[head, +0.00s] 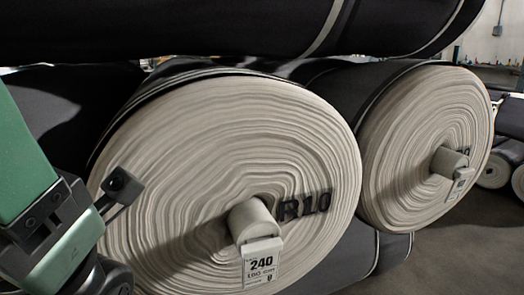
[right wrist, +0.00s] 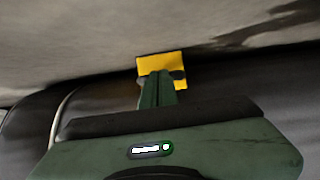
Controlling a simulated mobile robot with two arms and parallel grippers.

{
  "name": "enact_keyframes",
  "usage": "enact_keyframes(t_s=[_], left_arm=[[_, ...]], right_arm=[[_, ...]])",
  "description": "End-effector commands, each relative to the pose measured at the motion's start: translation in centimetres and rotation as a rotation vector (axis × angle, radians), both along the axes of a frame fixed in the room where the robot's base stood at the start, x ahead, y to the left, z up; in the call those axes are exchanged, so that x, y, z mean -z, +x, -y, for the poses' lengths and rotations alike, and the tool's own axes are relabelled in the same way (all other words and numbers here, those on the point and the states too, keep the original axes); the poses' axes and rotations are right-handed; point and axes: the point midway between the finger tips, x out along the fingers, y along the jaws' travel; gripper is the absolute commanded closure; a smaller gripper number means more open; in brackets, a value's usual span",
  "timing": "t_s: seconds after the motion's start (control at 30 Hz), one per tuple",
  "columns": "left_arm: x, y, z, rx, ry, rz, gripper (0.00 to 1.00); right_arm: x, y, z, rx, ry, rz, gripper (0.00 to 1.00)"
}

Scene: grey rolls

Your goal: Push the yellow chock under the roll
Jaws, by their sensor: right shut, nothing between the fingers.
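The yellow chock (right wrist: 174,60) shows in the right wrist view, just beyond my right gripper's fingertips. My right gripper (right wrist: 160,76) is shut with nothing between its fingers. Its tips overlap the chock's near face in the picture; whether they touch it I cannot tell. In the head view a large roll with a pale spiral end (head: 170,160) fills the middle, marked R10, with a tag reading 240 on its core. The chock and my right gripper do not show there. My left arm comes in at the left edge, but its gripper fingers are not visible.
A second roll (head: 405,130) stands to the right of R10, and a dark roll (head: 240,30) lies across the top. More dark rolls are behind and below. Bare grey floor (head: 470,240) shows at lower right. A pale grey surface (right wrist: 80,40) fills the upper right wrist view.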

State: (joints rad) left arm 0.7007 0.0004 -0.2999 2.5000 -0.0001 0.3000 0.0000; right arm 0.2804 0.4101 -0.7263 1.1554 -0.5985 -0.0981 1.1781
Motion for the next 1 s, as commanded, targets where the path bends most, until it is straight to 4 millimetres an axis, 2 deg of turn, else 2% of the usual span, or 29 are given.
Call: enact_keyframes(t_s=[0.37,1.0], left_arm=[[0.0,0.0,0.0,0.0,0.0,-0.001,0.21],[0.1,0.0,0.0,0.0,0.0,-0.001,0.21]], right_arm=[[0.0,0.1,0.0,0.0,0.0,0.0,1.0],[0.0,1.7,-0.6,0.0,0.001,0.0,1.0]])
